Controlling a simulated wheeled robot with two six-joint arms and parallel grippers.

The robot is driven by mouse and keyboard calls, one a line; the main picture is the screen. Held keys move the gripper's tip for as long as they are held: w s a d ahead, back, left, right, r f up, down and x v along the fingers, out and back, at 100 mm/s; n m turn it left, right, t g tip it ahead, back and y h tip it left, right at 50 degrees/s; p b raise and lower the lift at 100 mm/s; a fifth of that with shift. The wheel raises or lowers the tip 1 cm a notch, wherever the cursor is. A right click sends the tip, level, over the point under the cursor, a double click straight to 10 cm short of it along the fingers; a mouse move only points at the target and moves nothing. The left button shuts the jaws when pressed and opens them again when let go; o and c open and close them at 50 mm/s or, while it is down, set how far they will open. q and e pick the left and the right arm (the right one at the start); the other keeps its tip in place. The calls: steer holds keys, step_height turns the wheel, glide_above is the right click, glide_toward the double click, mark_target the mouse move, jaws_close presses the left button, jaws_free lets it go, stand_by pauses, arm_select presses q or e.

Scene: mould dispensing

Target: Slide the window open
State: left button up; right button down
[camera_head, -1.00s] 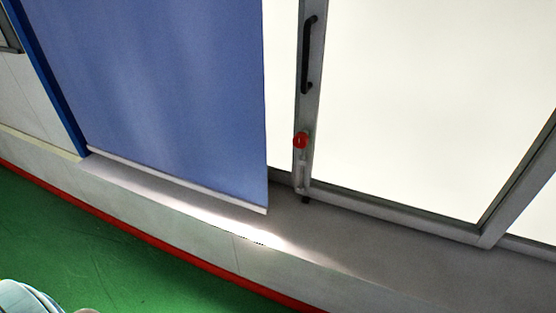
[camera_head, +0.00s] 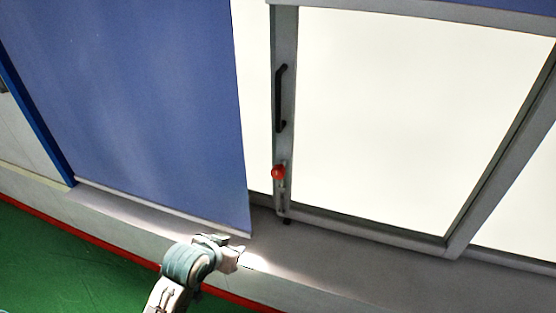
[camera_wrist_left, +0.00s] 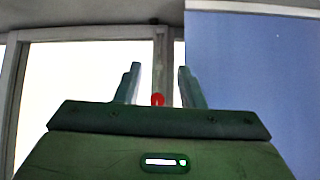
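The window (camera_head: 400,120) is a bright pane in a grey frame, right of a blue blind. A black bar handle (camera_head: 281,98) is mounted upright on its left stile. A red knob (camera_head: 278,173) sits on a latch below the handle. My left gripper (camera_head: 228,250) is over the sill, below and left of the knob, touching neither knob nor handle. In the left wrist view my left gripper (camera_wrist_left: 159,72) has its fingers apart, with the red knob (camera_wrist_left: 157,99) showing beyond and between them. My right gripper is in neither view.
The blue blind (camera_head: 130,110) hangs left of the window and also shows at the right in the left wrist view (camera_wrist_left: 260,80). A grey sill (camera_head: 330,255) runs below. The green floor (camera_head: 60,270) is clear at lower left.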

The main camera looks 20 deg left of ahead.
arm_select(q)
steer(key=w+r+t+h, duration=0.2)
steer(key=w+r+t, duration=0.3)
steer(key=w+r, duration=0.8)
steer(key=m+t+h, duration=0.1)
steer(key=t, duration=0.2)
glide_toward(277, 98)
steer(key=p+x, duration=0.4)
steer(key=x, duration=0.5)
steer(key=shift+w+r, duration=0.1)
steer(key=shift+r, duration=0.1)
steer(key=shift+x, duration=0.8)
steer(key=shift+f, duration=0.15)
jaws_close()
